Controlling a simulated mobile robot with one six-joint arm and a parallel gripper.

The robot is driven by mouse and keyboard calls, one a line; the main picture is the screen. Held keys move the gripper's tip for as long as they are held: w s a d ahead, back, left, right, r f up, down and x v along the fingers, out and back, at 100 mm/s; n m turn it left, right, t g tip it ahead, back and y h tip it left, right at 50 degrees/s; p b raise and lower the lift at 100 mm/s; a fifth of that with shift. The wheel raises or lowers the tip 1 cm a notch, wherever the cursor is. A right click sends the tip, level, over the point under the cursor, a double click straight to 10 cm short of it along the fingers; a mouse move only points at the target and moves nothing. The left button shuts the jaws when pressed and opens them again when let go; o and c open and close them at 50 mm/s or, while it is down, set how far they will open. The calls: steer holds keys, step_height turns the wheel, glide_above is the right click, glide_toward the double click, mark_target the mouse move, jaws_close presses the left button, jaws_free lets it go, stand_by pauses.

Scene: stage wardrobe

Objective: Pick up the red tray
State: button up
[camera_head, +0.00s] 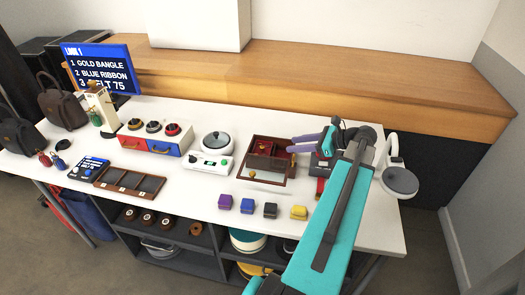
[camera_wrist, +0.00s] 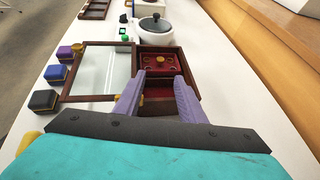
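The red tray (camera_wrist: 160,66) sits inside a dark wooden case, with a gold knob (camera_wrist: 160,59) on it. The case (camera_head: 250,143) stands on the white table, and its red inside shows in the head view. Its glass lid (camera_wrist: 100,72) lies folded open toward the table's front. My gripper (camera_wrist: 159,80) has two purple fingers, spread apart with nothing between them. The tips are over the near part of the case, short of the knob in the wrist view. In the head view my gripper (camera_head: 297,145) is at the right of the case. Its exact height is hard to tell.
Several small boxes, including a purple one (camera_head: 225,202) and a yellow one (camera_head: 299,212), line the table's front. A round grey plate on a stand (camera_head: 400,182) is at the right end.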

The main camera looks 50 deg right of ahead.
steer(key=shift+w, duration=0.1)
steer(key=p, duration=0.1)
glide_toward(262, 147)
steer(key=shift+x, duration=1.5)
steer(key=shift+f, duration=0.2)
steer(key=shift+p+x, duration=0.7)
steer(key=shift+x, duration=1.85)
steer(key=shift+w+r, duration=0.1)
steer(key=shift+r, duration=0.05)
jaws_close()
